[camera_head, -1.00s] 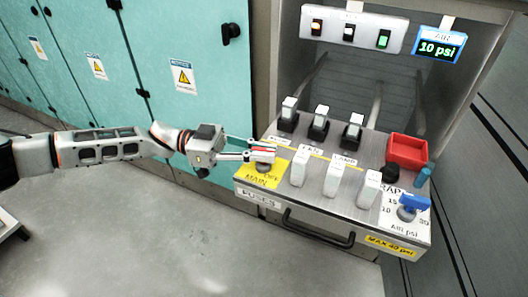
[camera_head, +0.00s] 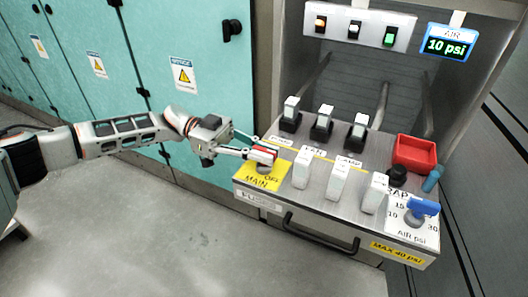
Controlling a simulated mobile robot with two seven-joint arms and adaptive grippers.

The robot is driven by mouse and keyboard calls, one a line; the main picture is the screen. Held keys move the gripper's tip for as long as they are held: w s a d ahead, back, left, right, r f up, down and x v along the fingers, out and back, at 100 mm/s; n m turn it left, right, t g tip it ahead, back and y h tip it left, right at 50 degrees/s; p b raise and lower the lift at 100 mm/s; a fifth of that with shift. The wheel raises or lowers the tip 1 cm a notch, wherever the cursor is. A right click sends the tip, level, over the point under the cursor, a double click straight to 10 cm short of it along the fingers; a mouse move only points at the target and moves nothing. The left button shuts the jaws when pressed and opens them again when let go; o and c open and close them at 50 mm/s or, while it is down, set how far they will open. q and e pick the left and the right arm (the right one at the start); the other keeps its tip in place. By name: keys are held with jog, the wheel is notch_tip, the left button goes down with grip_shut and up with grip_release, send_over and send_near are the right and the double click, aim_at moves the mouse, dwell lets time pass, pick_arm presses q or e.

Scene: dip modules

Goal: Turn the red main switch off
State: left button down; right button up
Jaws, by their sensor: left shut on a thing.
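The red main switch (camera_head: 264,154) sits on a yellow plate (camera_head: 247,178) marked MAIN and OFF, at the left end of the metal control panel. My left gripper (camera_head: 258,152) comes in from the left and is shut on the red switch handle. Its fingers cover part of the handle, so the handle's exact angle is hard to tell. My right gripper does not show.
Several white fuses (camera_head: 338,182) stand in front of a row of black-based switches (camera_head: 322,124). A red tray (camera_head: 414,153), a black knob (camera_head: 396,174) and a blue valve handle (camera_head: 421,208) are at the right. An air display (camera_head: 449,46) reads 10 psi. Teal cabinets (camera_head: 185,40) stand behind my arm.

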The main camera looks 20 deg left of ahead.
pick_arm(q)
jog(key=c, duration=2.2)
grip_release()
jog(key=shift+r, duration=0.2)
jog(key=shift+o, duration=0.6)
jog(key=shift+f, duration=0.15)
jog(key=a, duration=1.2)
jog(key=shift+w, duration=0.35)
